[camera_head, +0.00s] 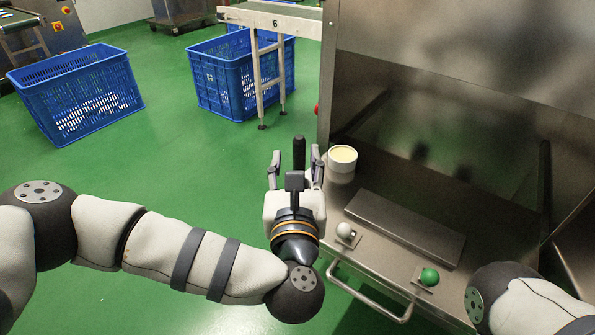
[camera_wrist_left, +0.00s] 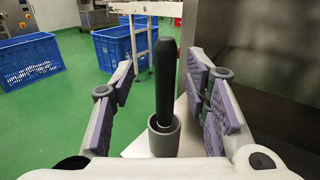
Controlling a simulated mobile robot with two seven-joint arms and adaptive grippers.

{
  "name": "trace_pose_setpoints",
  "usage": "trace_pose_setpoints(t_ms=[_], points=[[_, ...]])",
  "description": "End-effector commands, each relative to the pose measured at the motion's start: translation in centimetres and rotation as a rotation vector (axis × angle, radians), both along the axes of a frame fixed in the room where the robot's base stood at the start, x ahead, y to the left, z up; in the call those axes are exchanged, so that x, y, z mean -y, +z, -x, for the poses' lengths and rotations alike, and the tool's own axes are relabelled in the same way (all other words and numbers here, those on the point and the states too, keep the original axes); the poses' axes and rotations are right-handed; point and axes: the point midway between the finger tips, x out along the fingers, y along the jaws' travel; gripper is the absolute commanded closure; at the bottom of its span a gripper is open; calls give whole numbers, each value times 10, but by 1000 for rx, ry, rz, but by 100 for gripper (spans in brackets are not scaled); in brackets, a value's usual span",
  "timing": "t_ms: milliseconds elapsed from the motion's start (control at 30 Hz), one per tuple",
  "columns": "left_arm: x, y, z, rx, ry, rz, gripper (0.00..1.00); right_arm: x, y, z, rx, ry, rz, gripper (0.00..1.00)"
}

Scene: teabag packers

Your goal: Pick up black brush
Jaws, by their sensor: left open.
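The black brush shows as an upright dark handle (camera_head: 299,150) in the head view. In the left wrist view, the brush handle (camera_wrist_left: 165,78) stands in a short grey cylindrical holder (camera_wrist_left: 156,142). My left gripper (camera_head: 296,163) is open, with one finger on each side of the handle. In the left wrist view, gaps show between the handle and both finger pads (camera_wrist_left: 160,85). The brush's lower end is hidden inside the holder. My right gripper is out of view; only part of my right arm shows at the lower right.
A white cup with cream contents (camera_head: 342,156) stands just right of my left gripper, by the steel machine (camera_head: 450,120). White and green knobs (camera_head: 430,276) and a bar handle (camera_head: 367,296) are on its front. Blue crates (camera_head: 75,95) stand on the green floor at the back.

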Motion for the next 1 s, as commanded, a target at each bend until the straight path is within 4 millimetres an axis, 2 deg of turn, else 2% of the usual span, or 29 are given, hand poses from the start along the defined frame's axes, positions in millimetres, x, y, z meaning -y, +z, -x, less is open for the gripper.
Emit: trace_pose_setpoints(t_ms=[100,200,467,600,667,1000], points=[[6,-1,-24,1,1,0,58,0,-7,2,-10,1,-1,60],[5,-1,-38,-1,0,-2,58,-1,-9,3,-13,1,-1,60],[6,1,-42,-2,-2,-2,58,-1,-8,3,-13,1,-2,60],[6,0,-42,-2,-2,-2,89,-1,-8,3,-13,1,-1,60],[6,0,-42,-2,-2,-2,100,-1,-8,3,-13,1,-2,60],[6,2,-42,-2,-2,-2,100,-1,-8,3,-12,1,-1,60]])
